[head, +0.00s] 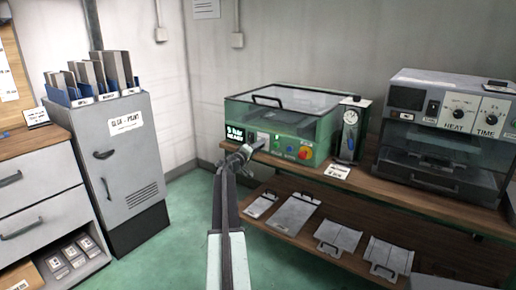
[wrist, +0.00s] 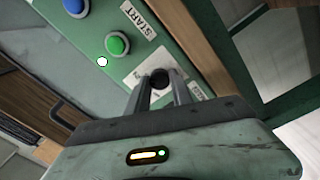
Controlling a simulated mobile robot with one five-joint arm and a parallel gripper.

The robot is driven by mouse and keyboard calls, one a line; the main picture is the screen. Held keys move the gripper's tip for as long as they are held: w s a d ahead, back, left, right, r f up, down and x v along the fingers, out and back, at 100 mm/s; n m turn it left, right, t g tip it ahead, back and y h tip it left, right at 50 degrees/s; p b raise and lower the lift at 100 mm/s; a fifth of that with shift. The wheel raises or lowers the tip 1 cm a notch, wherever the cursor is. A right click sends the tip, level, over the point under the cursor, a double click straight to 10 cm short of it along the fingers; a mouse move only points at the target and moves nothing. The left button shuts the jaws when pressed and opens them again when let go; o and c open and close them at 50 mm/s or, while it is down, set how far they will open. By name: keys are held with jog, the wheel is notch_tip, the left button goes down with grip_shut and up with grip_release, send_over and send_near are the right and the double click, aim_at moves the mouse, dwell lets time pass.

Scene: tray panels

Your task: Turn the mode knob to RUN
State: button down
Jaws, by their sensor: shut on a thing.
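The green machine (head: 308,128) with a clear lid stands on the wooden bench in the head view. My gripper (head: 246,151) reaches its front panel at the left side. In the wrist view my gripper (wrist: 160,90) has its two fingers on either side of the dark round mode knob (wrist: 159,77), shut on it. The knob sits on a white label plate (wrist: 135,78), whose words are mostly hidden by the fingers. I cannot read which mode the knob points to. In the head view the knob is hidden by my gripper.
A green button (wrist: 117,44) by a START label and a blue button (wrist: 75,6) are close to the knob. A red knob on a yellow base (head: 305,153) is further right. A gauge unit (head: 350,130) and a heat press (head: 445,130) stand right on the bench.

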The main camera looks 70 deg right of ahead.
jog(key=shift+w, duration=0.1)
jog(key=c, duration=1.1)
grip_release()
jog(key=v, duration=0.7)
jog(key=shift+a, duration=0.4)
